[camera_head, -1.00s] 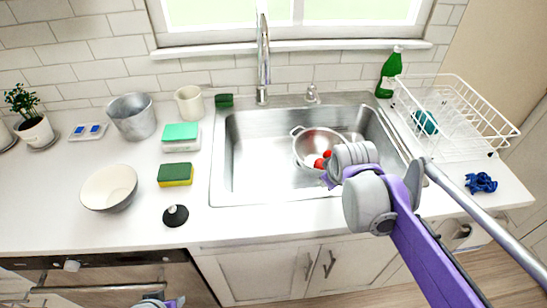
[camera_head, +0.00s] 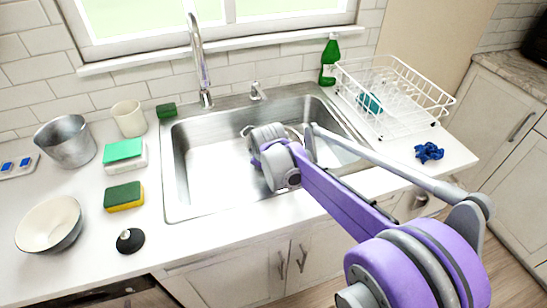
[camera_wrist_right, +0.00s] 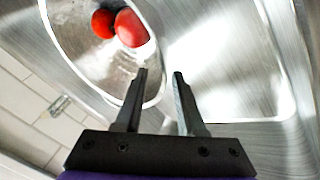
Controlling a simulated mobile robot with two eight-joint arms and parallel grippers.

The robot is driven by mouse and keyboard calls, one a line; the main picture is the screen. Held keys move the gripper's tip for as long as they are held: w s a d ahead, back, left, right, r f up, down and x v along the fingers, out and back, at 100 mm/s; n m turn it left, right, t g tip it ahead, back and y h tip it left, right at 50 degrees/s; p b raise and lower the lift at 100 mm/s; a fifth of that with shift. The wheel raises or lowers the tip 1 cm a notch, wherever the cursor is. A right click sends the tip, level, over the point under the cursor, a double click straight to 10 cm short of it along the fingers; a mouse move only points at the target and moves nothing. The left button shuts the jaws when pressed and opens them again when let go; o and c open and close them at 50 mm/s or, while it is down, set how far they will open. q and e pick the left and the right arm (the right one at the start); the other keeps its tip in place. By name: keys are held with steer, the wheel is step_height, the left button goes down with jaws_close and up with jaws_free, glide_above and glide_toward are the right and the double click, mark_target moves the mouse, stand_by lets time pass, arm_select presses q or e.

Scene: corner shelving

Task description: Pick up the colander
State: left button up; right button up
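The metal colander (camera_wrist_right: 72,42) sits in the sink (camera_head: 195,168) with red, round items (camera_wrist_right: 130,28) inside. In the head view my right arm hides most of it; only bits of its rim and handle (camera_head: 246,130) show. My right gripper (camera_wrist_right: 160,74) is open over the sink. In the right wrist view its two fingers are apart, with the colander's rim passing between them; whether they touch it I cannot tell. My left gripper is out of view.
The faucet (camera_head: 201,70) stands behind the sink. A white dish rack (camera_head: 433,112), a green bottle (camera_head: 329,66) and a blue crumpled cloth (camera_head: 429,152) are at the right. A bowl (camera_head: 42,228), a sponge (camera_head: 123,197) and a black stopper (camera_head: 130,241) are at the left.

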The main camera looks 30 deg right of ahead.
steer(key=x, duration=0.2)
steer(key=shift+w+d+f, duration=0.1)
steer(key=shift+w+f, duration=0.05)
steer(key=shift+f, duration=0.05)
jaws_close()
stand_by(1.3)
